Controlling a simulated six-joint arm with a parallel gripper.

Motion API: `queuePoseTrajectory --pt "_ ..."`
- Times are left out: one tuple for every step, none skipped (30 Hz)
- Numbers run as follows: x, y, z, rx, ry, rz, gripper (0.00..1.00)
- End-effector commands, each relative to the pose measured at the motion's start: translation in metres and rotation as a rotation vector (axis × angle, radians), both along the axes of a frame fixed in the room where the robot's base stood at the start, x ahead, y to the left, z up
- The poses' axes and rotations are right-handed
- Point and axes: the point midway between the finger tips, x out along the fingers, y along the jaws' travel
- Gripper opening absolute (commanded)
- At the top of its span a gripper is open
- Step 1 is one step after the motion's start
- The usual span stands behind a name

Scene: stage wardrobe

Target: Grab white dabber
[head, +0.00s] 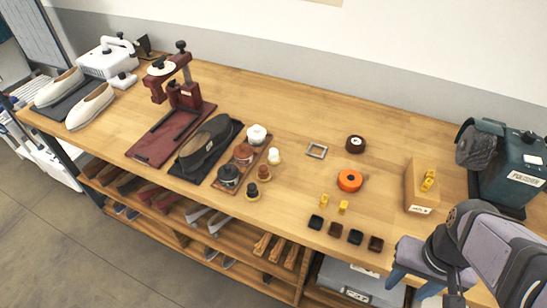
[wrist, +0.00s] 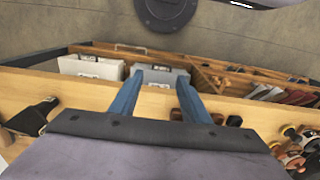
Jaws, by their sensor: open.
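The white dabber (head: 274,156) stands upright on the bench in the head view, small and cream-white. It is at the far end of a row with a brown dabber (head: 264,172) and a black dabber (head: 252,190). Left of the row is a wooden tray (head: 221,187) with white (head: 257,134), brown (head: 243,153) and black (head: 229,175) pots. My gripper (head: 412,275) is open and empty at the bench's front right, far from the dabbers. Its blue fingers are spread apart in the wrist view (wrist: 157,103). I cannot single out the white dabber there.
Several small dark blocks (head: 335,229) and two yellow pieces (head: 343,207) lie between my gripper and the dabbers. Orange (head: 350,180) and dark (head: 355,144) rolls and a metal frame (head: 317,150) lie behind. A wooden block (head: 421,190) and green machine (head: 510,165) stand right.

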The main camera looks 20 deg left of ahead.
Motion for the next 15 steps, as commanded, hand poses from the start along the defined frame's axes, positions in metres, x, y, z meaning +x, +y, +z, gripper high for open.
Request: queuePoseTrajectory --pt "0.002 0.000 0.009 0.000 -0.007 0.000 0.43" --pt "0.001 0.000 0.013 0.000 -0.007 0.000 0.43" --pt "0.005 0.004 0.014 0.007 -0.014 0.011 0.43" --pt "0.012 0.010 0.011 0.016 -0.028 0.024 0.43" --pt "0.018 0.015 0.010 0.024 -0.043 0.035 0.43" --pt "0.027 0.021 0.010 0.034 -0.065 0.050 0.43" --pt "0.033 0.027 0.009 0.043 -0.082 0.059 0.43" --pt "0.039 0.032 0.008 0.051 -0.098 0.071 0.43" --pt "0.049 0.040 0.007 0.064 -0.123 0.087 0.43" --pt "0.056 0.046 0.007 0.073 -0.141 0.097 0.43" --pt "0.063 0.053 0.006 0.082 -0.162 0.110 0.43" --pt "0.074 0.064 0.006 0.096 -0.189 0.127 0.43" --pt "0.082 0.072 0.006 0.107 -0.213 0.141 0.43" --pt "0.090 0.081 0.005 0.119 -0.237 0.153 0.43" --pt "0.103 0.094 0.005 0.135 -0.272 0.172 0.43"
